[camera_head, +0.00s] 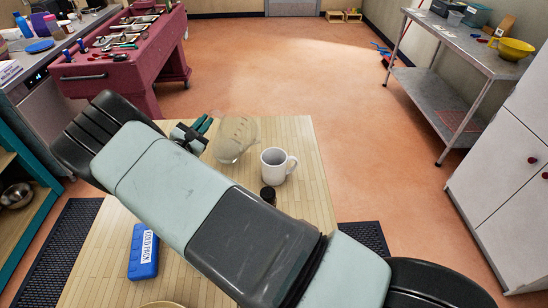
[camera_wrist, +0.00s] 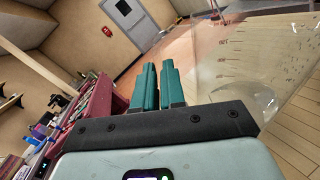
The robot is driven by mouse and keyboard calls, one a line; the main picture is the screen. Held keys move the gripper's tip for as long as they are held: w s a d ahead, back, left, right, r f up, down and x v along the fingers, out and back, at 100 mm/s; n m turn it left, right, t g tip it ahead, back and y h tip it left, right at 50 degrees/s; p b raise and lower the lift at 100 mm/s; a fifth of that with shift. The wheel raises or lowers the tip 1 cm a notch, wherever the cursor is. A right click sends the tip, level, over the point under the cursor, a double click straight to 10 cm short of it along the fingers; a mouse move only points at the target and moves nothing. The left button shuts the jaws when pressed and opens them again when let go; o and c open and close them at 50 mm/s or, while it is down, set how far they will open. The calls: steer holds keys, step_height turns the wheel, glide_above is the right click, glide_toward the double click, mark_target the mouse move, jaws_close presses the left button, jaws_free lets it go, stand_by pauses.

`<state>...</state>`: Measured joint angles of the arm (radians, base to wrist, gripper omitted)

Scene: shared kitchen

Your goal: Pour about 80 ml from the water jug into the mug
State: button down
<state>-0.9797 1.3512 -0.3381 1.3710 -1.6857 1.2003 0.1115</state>
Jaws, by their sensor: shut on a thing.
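The clear water jug (camera_head: 235,139) is at the far part of the wooden table, just left of and beyond the white mug (camera_head: 274,166). It looks tilted, though its transparent outline makes the angle hard to judge. The mug stands upright with its handle to the right; its contents cannot be made out. My gripper (camera_head: 203,125), with teal fingers, is at the jug's left side, shut on the jug. In the wrist view the fingers (camera_wrist: 155,86) are close together, and the jug (camera_wrist: 235,70) with its printed scale fills the right side. Its handle is hard to see.
A small dark jar (camera_head: 268,194) stands just in front of the mug. A blue cold pack (camera_head: 144,252) lies on the wooden table (camera_head: 107,246) at the left. My arm crosses over the table and hides part of it. Bare tabletop shows right of the mug.

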steer(key=shift+w+a+f+n, duration=0.2)
steer(key=shift+w+a+n, duration=0.15)
steer(key=shift+a+n, duration=0.5)
steer(key=shift+w+a+f+n, duration=0.25)
steer(key=shift+w+a+n, duration=0.25)
steer(key=shift+n, duration=0.65)
steer(key=shift+w+a+f+n, duration=0.25)
steer(key=shift+a+n, duration=0.5)
steer(key=shift+n, duration=0.25)
steer(key=shift+r, duration=0.1)
